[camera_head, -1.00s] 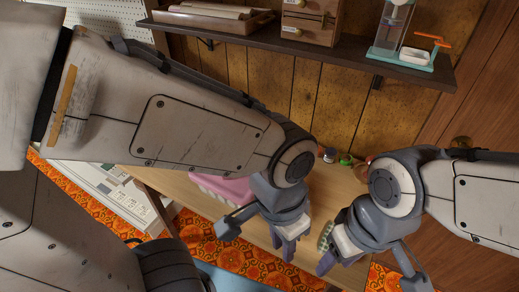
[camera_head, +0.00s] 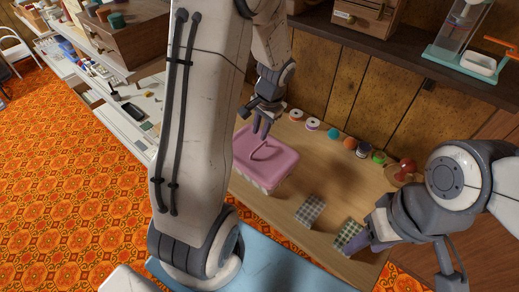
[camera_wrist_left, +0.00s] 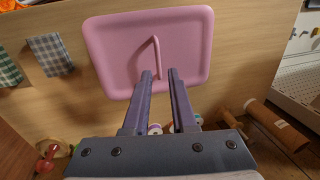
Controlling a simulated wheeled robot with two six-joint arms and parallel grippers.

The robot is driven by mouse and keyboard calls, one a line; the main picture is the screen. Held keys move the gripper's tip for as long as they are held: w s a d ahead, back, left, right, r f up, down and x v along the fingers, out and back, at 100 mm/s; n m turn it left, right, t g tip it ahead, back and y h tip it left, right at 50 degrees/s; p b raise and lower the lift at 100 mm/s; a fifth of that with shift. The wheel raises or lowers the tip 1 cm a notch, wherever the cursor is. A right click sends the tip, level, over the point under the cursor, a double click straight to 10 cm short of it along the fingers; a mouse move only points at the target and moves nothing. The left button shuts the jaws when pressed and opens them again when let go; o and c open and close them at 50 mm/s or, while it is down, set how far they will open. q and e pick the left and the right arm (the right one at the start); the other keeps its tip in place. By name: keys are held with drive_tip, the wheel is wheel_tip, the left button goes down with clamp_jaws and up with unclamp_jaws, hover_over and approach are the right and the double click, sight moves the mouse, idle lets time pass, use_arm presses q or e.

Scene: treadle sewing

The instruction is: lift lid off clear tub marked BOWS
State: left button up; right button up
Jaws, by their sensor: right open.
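A pink lid (camera_head: 270,152) with a raised handle sits on a tub (camera_head: 248,178) on the wooden table; the tub's side shows only narrowly, and no BOWS marking is readable. My left gripper (camera_head: 261,130) is above the lid's back part. In the left wrist view, its fingers (camera_wrist_left: 159,76) are open and apart, pointing at the lid (camera_wrist_left: 115,45), with the handle (camera_wrist_left: 157,58) close to the fingertips. I cannot tell whether they touch. My right gripper (camera_head: 368,241) is open beside a green checked cloth patch (camera_head: 349,231).
A grey checked patch (camera_head: 310,210) lies right of the tub. Thread spools (camera_head: 312,124), small coloured items and a red-handled object (camera_head: 404,168) line the table's back. A shelf (camera_head: 390,55) overhangs the back wall. The table's middle right is clear.

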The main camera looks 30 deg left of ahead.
sight(257, 148)
use_arm(q)
drive_tip(key=f, duration=0.2)
drive_tip(key=a+f, duration=0.1)
drive_tip(key=f, duration=0.5)
drive_tip(key=shift+w+a+f, duration=0.1)
drive_tip(key=shift+a+f, duration=0.05)
drive_tip(key=shift+f, duration=0.1)
clamp_jaws()
